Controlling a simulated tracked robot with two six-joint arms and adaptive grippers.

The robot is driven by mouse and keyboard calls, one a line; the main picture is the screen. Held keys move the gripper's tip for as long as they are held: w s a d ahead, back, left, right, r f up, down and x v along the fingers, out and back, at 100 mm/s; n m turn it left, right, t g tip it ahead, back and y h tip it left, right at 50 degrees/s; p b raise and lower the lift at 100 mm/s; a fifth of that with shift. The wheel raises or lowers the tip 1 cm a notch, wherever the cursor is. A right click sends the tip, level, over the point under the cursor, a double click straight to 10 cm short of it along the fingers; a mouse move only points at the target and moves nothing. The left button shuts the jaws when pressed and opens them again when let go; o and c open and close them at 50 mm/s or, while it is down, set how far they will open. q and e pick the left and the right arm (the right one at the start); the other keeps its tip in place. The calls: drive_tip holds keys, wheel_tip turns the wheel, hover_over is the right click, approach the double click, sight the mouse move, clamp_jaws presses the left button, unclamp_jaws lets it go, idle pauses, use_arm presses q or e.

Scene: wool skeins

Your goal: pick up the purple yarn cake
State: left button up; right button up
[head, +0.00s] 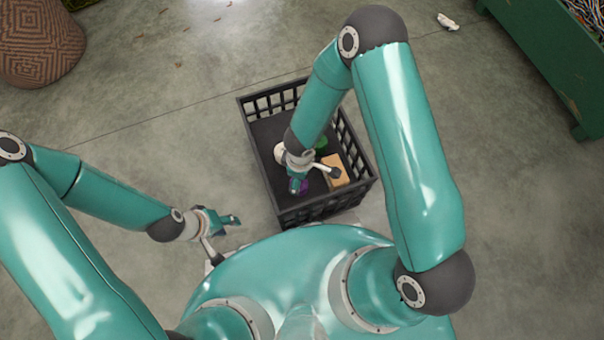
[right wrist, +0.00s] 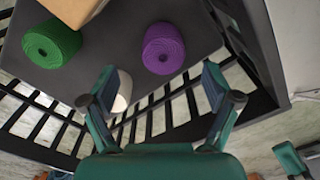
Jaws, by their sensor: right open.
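The purple yarn cake (right wrist: 164,49) lies in a black crate (right wrist: 268,105), ahead of my right gripper (right wrist: 160,84) and slightly beyond its fingertips in the right wrist view. In the head view only a small part of the purple yarn cake (head: 305,187) shows beside a finger. My right gripper (head: 316,178) is open and reaches down into the crate, with nothing between its fingers. My left gripper (head: 225,236) is outside the crate to the left, with its fingers spread and nothing seen between them.
In the crate are a green yarn cake (right wrist: 52,45), a tan block (head: 334,170) and a pale round thing (right wrist: 122,90) partly behind my right gripper's finger. The crate's slatted walls stand around them. A green bin (head: 545,60) and woven basket (head: 38,40) stand farther off.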

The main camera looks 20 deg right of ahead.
drive_tip(key=f+b, duration=0.1)
drive_tip(key=f, duration=0.2)
drive_tip(key=f+b, duration=0.1)
drive_tip(key=f, duration=0.3)
drive_tip(key=shift+a+f+b, duration=0.2)
drive_tip(key=shift+f+b, duration=0.1)
drive_tip(key=shift+b, duration=0.05)
drive_tip(key=c, duration=1.2)
